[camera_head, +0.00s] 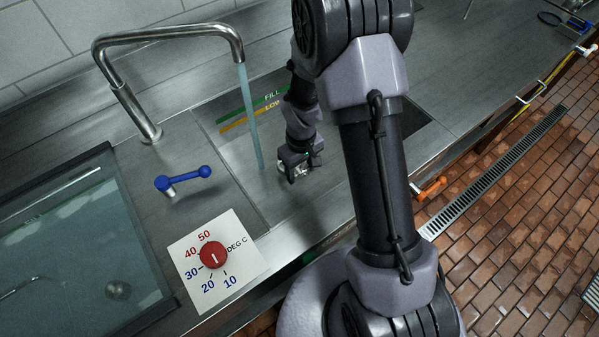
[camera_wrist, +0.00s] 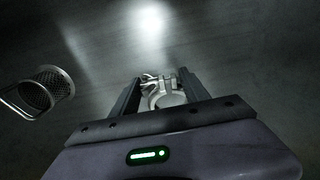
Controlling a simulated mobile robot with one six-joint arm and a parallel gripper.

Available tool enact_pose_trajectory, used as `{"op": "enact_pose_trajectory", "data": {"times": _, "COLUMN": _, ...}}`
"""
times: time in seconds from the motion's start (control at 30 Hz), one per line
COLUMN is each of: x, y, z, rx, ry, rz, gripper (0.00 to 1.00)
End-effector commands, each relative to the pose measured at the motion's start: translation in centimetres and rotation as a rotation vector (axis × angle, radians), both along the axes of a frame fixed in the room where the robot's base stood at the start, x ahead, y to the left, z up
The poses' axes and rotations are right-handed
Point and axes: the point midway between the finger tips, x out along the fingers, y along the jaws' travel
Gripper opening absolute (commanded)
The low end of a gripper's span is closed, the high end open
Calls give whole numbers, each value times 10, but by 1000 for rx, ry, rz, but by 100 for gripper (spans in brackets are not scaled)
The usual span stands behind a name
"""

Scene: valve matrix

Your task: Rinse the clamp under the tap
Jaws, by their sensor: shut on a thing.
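The clamp (camera_wrist: 164,95) is a silvery metal ring held between the two dark fingers of my gripper (camera_wrist: 155,88) in the wrist view. In the head view my gripper (camera_head: 298,165) is low in the sink, to the right of the water stream, with a small pale part of the clamp (camera_head: 283,169) showing at its left side. The curved steel tap (camera_head: 170,34) stands behind the sink. A bluish stream of water (camera_head: 249,115) falls from its spout, apart from my gripper. A blue lever (camera_head: 184,179) sits beside the tap's base.
The sink's back wall carries green FILL and yellow LOW marks (camera_head: 262,105). A red temperature dial (camera_head: 213,254) is on a white plate at the front. A glass-covered basin (camera_head: 80,245) is at left. A mesh strainer (camera_wrist: 52,88) shows left of my gripper in the wrist view.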

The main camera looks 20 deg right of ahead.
Motion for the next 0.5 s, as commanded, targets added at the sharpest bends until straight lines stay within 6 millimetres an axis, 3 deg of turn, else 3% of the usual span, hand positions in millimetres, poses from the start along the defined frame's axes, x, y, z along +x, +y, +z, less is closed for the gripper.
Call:
{"op": "enact_pose_trajectory", "data": {"times": 0.03, "x": 1, "y": 0, "z": 22, "rx": 0, "ry": -3, "rz": -1, "gripper": 8}}
{"op": "enact_pose_trajectory", "data": {"times": 0.27, "x": -4, "y": 2, "z": 73, "rx": 0, "ry": 1, "rz": 0, "gripper": 8}}
{"op": "enact_pose_trajectory", "data": {"times": 0.37, "x": -16, "y": 9, "z": 110, "rx": -1, "ry": 2, "rz": 3, "gripper": 8}}
{"op": "enact_pose_trajectory", "data": {"times": 0.5, "x": -43, "y": 23, "z": 174, "rx": -1, "ry": 2, "rz": 3, "gripper": 8}}
